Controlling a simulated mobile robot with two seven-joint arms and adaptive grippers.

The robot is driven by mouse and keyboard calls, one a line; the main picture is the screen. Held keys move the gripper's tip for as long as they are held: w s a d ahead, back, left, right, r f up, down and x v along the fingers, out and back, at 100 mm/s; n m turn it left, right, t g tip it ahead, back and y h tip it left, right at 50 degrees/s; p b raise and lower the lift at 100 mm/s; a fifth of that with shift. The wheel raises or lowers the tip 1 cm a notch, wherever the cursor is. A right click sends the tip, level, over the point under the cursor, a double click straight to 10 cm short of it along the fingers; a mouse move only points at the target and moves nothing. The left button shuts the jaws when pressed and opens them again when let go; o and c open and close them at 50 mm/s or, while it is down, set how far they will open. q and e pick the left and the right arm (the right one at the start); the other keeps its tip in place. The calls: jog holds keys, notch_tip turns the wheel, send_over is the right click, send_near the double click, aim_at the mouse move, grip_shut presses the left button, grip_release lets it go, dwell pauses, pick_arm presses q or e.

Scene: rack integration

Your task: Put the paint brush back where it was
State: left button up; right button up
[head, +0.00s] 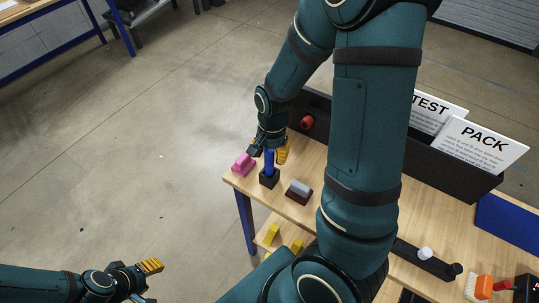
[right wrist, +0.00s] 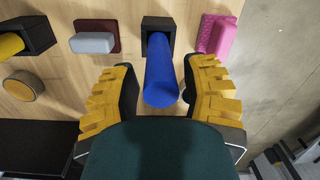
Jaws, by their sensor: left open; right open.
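A blue cylinder (head: 269,163) stands upright in a small black square holder (head: 269,179) near the left end of the wooden table. In the right wrist view the blue cylinder (right wrist: 161,75) reaches out of the holder (right wrist: 158,24) towards me. My right gripper (head: 270,152) is open, its yellow fingers on either side of the cylinder with gaps visible in the right wrist view (right wrist: 165,88). My left gripper (head: 150,268) is open and empty, low over the floor at the left. No bristles show on the blue cylinder; I cannot tell whether it is the paint brush.
A pink block (head: 243,163) and a grey block on a dark red base (head: 299,190) flank the holder. A black bin (head: 452,168) holds TEST and PACK cards. An orange-and-white item (head: 484,287) lies at the right. My right arm hides the table's middle.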

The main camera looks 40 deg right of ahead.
jog(key=r, duration=0.5)
jog(key=r+p, duration=0.1)
jog(key=r, duration=0.4)
jog(key=shift+s+d+r, duration=0.15)
jog(key=shift+d+r, duration=0.05)
jog(key=shift+r, duration=0.1)
